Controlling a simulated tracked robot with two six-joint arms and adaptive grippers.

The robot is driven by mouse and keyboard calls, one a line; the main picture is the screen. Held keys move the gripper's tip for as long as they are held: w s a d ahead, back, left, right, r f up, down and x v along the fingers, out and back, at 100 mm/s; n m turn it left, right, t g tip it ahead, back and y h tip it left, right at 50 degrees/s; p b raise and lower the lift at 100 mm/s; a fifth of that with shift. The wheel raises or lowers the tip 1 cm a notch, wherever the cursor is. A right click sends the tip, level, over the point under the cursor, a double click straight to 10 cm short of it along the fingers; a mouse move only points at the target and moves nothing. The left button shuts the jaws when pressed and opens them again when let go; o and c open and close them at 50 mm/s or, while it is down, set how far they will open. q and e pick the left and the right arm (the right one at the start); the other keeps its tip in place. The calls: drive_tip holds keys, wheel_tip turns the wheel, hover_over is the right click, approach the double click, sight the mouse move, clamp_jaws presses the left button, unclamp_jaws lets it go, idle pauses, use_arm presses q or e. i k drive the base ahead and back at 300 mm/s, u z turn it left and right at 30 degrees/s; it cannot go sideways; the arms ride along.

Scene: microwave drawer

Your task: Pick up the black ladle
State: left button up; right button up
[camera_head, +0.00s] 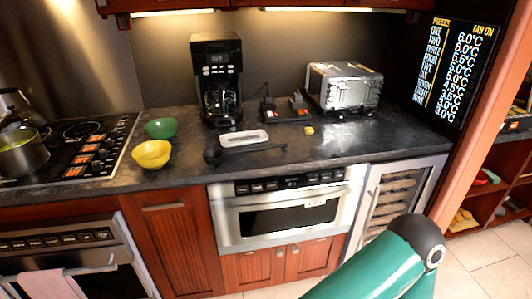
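The black ladle (213,156) lies on the dark countertop (330,143). Its bowl is at the left, and its thin handle runs right toward the counter's middle. It lies just in front of a white rectangular dish (243,138). Nothing is holding it. Neither of my grippers is in view. Only a teal link of one of my arms shows at the bottom right, well below and to the right of the ladle.
A yellow bowl (151,154) and green bowl (160,128) stand left of the ladle. A black coffee maker (217,75) is behind it, a metal toaster (343,88) at the back right. A microwave drawer (288,213) is below the counter. A pot (22,153) stands on the stove.

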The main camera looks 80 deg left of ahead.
sight(213, 157)
drive_tip(key=z, duration=0.2)
drive_tip(key=i, duration=0.7)
drive_tip(key=u, duration=1.5)
drive_tip(key=i, duration=0.25)
drive_tip(key=u, duration=2.2)
drive_tip(key=k, duration=0.6)
drive_tip(key=u, duration=0.4)
drive_tip(key=i, duration=1.65)
drive_tip(key=z, duration=0.35)
